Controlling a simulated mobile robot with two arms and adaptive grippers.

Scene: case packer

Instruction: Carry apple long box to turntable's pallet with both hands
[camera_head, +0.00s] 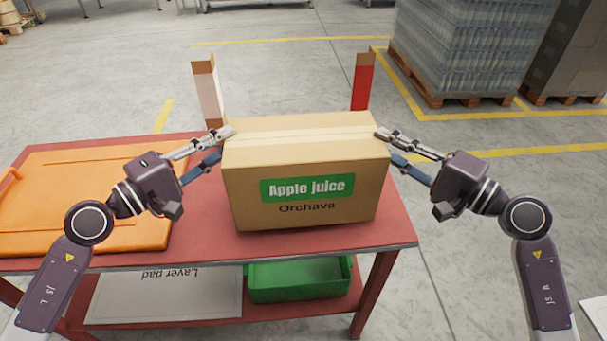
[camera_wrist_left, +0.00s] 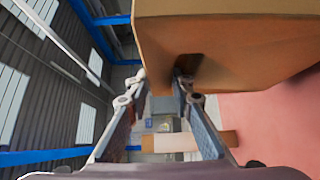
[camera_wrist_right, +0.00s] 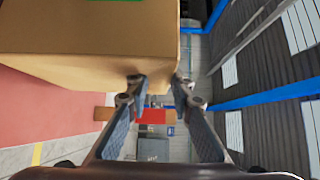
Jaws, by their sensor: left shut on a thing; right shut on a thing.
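The apple juice box (camera_head: 305,205) is a long brown carton with a green "Apple juice" label, upright over the red table (camera_head: 395,228). I cannot tell whether its base touches the tabletop. My left gripper (camera_head: 226,140) is shut on the box's upper left end; in the left wrist view (camera_wrist_left: 160,82) one finger enters a dark opening in the carton (camera_wrist_left: 235,45). My right gripper (camera_head: 384,142) is shut on the upper right end; the right wrist view (camera_wrist_right: 158,85) shows its fingers at the carton's edge (camera_wrist_right: 85,45). No turntable can be made out.
An orange panel (camera_head: 60,190) lies on the table's left part. A white post (camera_head: 208,95) and a red post (camera_head: 362,85) stand behind the box. A green crate (camera_head: 300,283) and layer pads (camera_head: 165,295) are on the lower shelf. Wrapped bottles (camera_head: 470,45) stand on a pallet at back right.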

